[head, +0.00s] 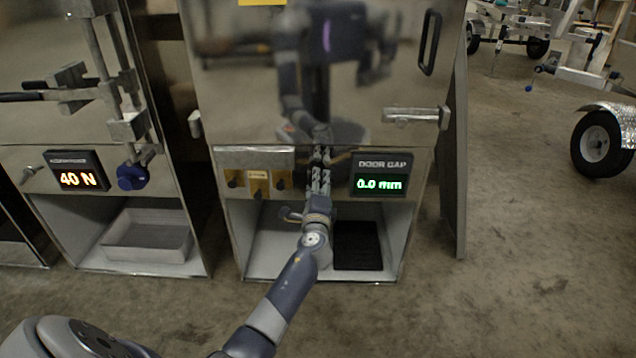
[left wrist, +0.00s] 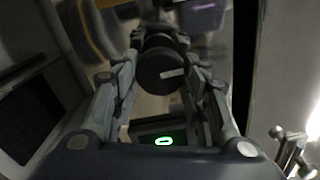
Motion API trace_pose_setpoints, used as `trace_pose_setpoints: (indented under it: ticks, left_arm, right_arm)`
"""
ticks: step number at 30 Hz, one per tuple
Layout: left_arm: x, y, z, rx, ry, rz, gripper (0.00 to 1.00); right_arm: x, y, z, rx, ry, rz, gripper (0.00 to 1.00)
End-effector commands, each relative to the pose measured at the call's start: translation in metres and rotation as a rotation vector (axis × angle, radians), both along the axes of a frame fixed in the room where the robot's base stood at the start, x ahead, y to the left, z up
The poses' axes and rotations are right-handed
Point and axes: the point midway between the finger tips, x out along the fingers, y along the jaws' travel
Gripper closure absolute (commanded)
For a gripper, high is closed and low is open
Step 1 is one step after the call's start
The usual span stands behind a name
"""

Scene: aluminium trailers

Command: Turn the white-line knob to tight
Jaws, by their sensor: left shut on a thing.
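The white-line knob (left wrist: 160,72) is a round dark knob in the left wrist view, with a short white line on its face, close to level in that picture. My left gripper (left wrist: 158,66) has its fingers on either side of the knob and is shut on it. In the head view my left gripper (head: 320,158) reaches up to the front panel of the middle cabinet (head: 300,50), between the brass fittings and the display, and hides the knob. The door gap display (head: 380,175) reads 0.0 mm in green. My right gripper is in neither view.
Several brass fittings (head: 257,184) sit left of my gripper. A latch handle (head: 415,116) is on the shiny door. The left cabinet has a 40 N display (head: 77,170) and a blue knob (head: 131,177). A dark tray (head: 357,246) lies in the opening below.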

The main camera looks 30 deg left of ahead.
Motion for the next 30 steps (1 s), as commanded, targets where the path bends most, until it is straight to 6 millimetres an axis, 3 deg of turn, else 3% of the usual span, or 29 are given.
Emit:
trace_pose_setpoints:
  ticks: [19,20,22,30]
  left_arm:
    - [0.0000,-0.0001,-0.0011,0.046,0.030,-0.001,0.83]
    - [0.0000,-0.0002,-0.0010,0.046,0.030,-0.001,0.57]
    - [-0.0001,-0.0001,-0.0009,0.046,0.030,-0.001,0.41]
    - [0.0000,0.0000,-0.0005,0.044,0.027,0.000,0.41]
  right_arm:
    - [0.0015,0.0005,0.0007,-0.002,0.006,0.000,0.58]
    - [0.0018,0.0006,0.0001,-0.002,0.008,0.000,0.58]
    - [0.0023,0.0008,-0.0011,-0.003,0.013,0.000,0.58]
    - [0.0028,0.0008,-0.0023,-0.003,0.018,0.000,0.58]
